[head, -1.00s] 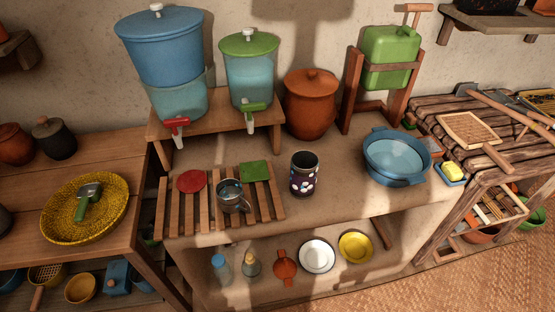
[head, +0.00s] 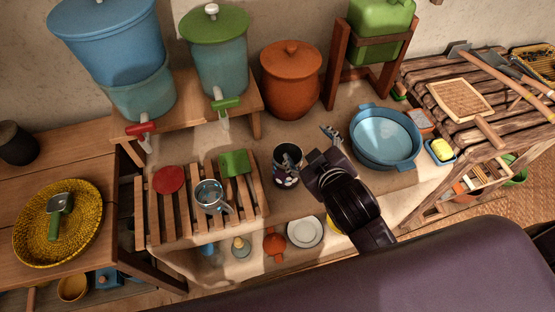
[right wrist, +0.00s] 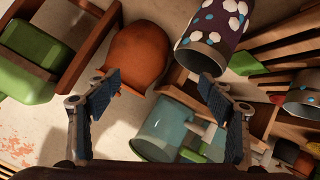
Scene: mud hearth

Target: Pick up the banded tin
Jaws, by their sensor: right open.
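The tin (head: 285,180) is a dark, open-topped cylinder with pale spots, upright on the clay counter right of the slatted rack. In the right wrist view the tin (right wrist: 213,30) shows at the top, right of centre, with white and blue marks and a grey band at its rim. My right gripper (head: 310,147) is open and empty, above and to the right of the tin. One finger overlaps the tin's mouth in the head view; I cannot tell whether it touches. The open jaws (right wrist: 158,92) also show in the right wrist view, the right finger close to the rim. My left gripper is not in view.
A metal mug (head: 211,196) stands on the slatted rack (head: 155,222) with a red disc and green square. A blue basin (head: 386,138) is right of my gripper. An orange lidded pot (head: 291,82) and dispensers with taps (head: 217,55) stand behind.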

